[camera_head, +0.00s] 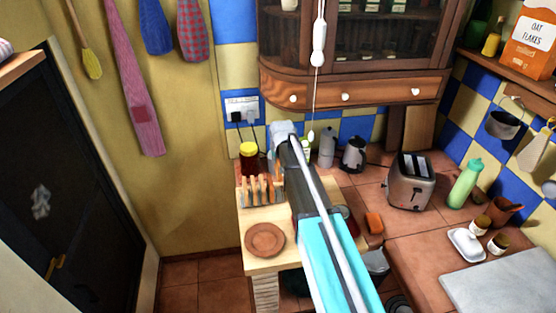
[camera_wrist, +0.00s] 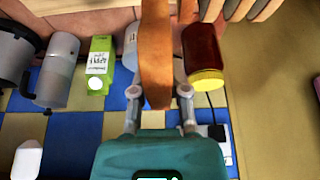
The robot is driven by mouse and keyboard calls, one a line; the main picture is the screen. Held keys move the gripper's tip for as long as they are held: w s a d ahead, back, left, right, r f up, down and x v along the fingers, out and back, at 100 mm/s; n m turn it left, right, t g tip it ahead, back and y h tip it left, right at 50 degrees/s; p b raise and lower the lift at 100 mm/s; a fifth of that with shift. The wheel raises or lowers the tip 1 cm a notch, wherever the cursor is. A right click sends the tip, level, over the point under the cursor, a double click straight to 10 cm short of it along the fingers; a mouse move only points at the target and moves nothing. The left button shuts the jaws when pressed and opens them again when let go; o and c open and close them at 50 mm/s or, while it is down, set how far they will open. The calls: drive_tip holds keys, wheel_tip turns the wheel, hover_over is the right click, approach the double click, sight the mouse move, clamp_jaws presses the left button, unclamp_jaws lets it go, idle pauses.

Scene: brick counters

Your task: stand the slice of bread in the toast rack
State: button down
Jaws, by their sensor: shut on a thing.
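The slice of bread (camera_wrist: 156,50) is brown and seen nearly edge-on in the wrist view. My gripper (camera_wrist: 159,88) is shut on it, one finger on each side. The wooden toast rack (camera_head: 262,190) stands on the light wooden worktop at the left, with upright slats. In the wrist view the rack's slats (camera_wrist: 238,8) show at the top right, apart from the bread. In the head view my arm hides the fingers and the bread.
A dark jar with a yellow lid (camera_head: 249,157) stands just behind the rack; it also shows beside the bread in the wrist view (camera_wrist: 204,60). A round brown plate (camera_head: 265,239) lies in front. A toaster (camera_head: 411,182) and kettle (camera_head: 354,154) stand to the right.

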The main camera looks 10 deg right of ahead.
drive_tip(key=shift+f+b, duration=4.95)
drive_tip(key=shift+f, duration=0.2)
drive_tip(key=c, duration=0.5)
unclamp_jaws()
drive_tip(key=shift+c, duration=0.2)
drive_tip(key=shift+s, duration=0.15)
